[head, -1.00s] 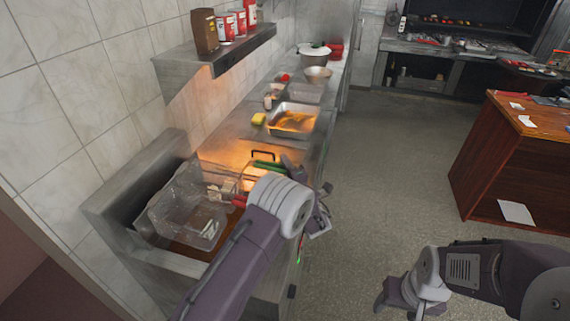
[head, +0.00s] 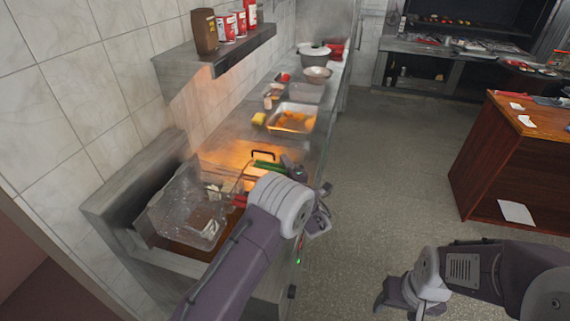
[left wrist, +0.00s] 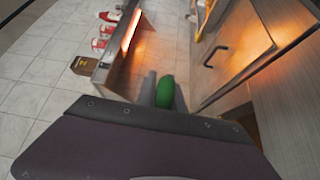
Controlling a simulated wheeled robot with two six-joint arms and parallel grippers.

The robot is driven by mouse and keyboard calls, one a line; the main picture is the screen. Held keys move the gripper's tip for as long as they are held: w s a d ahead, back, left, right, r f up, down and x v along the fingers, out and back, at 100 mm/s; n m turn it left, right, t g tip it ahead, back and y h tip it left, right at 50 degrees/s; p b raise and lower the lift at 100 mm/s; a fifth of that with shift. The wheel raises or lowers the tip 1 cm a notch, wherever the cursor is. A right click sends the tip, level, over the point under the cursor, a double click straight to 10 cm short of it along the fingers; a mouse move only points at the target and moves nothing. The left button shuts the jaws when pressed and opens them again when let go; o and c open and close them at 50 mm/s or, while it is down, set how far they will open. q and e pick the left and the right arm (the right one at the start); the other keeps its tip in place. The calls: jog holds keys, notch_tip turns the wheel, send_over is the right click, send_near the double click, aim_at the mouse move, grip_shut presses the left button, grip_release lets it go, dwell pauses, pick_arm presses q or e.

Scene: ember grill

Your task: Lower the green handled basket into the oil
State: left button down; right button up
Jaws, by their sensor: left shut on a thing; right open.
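My left gripper (head: 286,168) is shut on the green handle (head: 266,166) above the right side of the fryer. In the left wrist view the green handle (left wrist: 166,92) sits between the two grey fingers. Wire mesh baskets (head: 180,207) overlap at the fryer, with pale pieces inside. I cannot tell clearly which mesh belongs to the green handle. A red handle (head: 240,200) shows just below, partly behind my left arm. Brown oil (head: 190,249) shows at the fryer's front edge. My right gripper (head: 398,296) is open and empty over the floor, far from the fryer.
A steel fryer wall (head: 112,205) stands at the left against tiles. A shelf (head: 200,66) with a brown bag and red cans hangs above. Behind the fryer are a yellow sponge (head: 259,119) and a metal tray (head: 312,121).

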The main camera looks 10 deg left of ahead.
pick_arm(q)
notch_tip(320, 180, up, 5)
jog(key=p, duration=0.3)
jog(key=shift+f, duration=0.1)
jog(key=d, duration=0.5)
jog(key=shift+p, duration=0.3)
